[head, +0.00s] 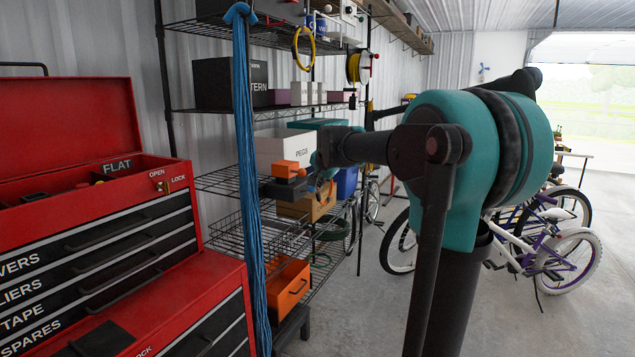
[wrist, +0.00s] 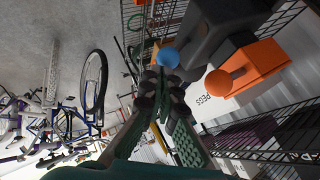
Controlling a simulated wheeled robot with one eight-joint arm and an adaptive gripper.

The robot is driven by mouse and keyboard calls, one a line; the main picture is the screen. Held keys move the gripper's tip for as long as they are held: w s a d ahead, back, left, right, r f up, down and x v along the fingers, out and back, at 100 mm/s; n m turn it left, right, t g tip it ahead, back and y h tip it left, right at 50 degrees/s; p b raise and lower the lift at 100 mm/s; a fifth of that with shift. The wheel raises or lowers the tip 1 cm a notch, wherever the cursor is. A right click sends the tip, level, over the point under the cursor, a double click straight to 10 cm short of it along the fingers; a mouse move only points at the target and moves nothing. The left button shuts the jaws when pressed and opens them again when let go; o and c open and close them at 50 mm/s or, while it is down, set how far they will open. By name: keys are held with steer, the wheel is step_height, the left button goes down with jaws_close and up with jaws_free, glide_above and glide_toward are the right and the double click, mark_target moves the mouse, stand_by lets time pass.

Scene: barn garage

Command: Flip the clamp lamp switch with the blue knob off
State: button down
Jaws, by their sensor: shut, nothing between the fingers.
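The blue knob (wrist: 168,57) shows in the wrist view as a small ball at the edge of a dark grey block (wrist: 213,22). My gripper (wrist: 160,88) is shut and empty, its dark fingertips just below the knob in the picture; I cannot tell whether they touch it. An orange box (wrist: 256,68) with an orange knob (wrist: 217,83) sits beside the dark block. In the head view the orange box (head: 286,169) and dark block (head: 283,188) are on the shelf rack, in front of my gripper (head: 318,172). The blue knob is not clear there.
Wire shelves (head: 228,182) hold a white PEGS box (head: 280,152) and other bins close around my gripper. A blue hanging bundle (head: 245,200) and a red tool chest (head: 130,230) stand left. Bicycles (head: 560,250) stand right on open floor.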

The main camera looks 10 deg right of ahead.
steer(key=f+t+y, duration=0.1)
steer(key=f+m+t+y, duration=0.1)
steer(key=s+d+f+m+t+y, duration=0.1)
steer(key=f, duration=0.1)
steer(key=shift+d, duration=0.1)
stand_by(0.3)
steer(key=shift+r, duration=0.2)
steer(key=shift+r, duration=0.65)
